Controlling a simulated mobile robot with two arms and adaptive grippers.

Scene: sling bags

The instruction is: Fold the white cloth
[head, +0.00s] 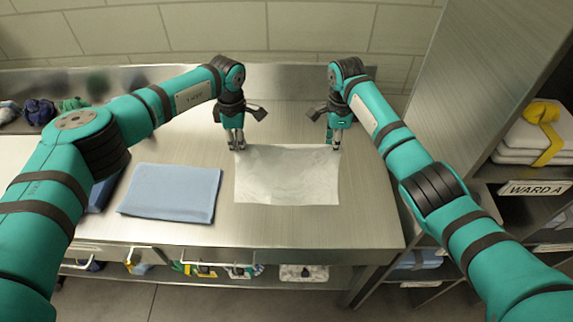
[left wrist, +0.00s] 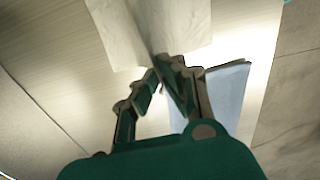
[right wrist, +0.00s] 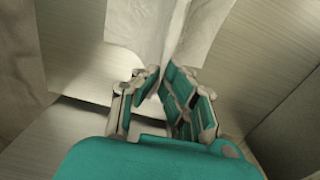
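The white cloth (head: 287,175) lies spread out, lightly wrinkled, on the steel table, its far corners at my two grippers. My left gripper (head: 236,146) points down at the far left corner. In the left wrist view its fingertips (left wrist: 159,66) close together on the cloth (left wrist: 175,25), which creases toward them. My right gripper (head: 335,146) points down at the far right corner. In the right wrist view its fingertips (right wrist: 160,70) are close together with the cloth (right wrist: 145,28) creased and pinched between them. The pinched corners are partly hidden by the fingers.
A folded blue cloth (head: 172,192) lies left of the white cloth on the steel table (head: 300,225). Shelves with white linens and a yellow strap (head: 542,112) stand at the right. Dark and green bundles (head: 40,110) lie at the far left. The table in front of the white cloth is clear.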

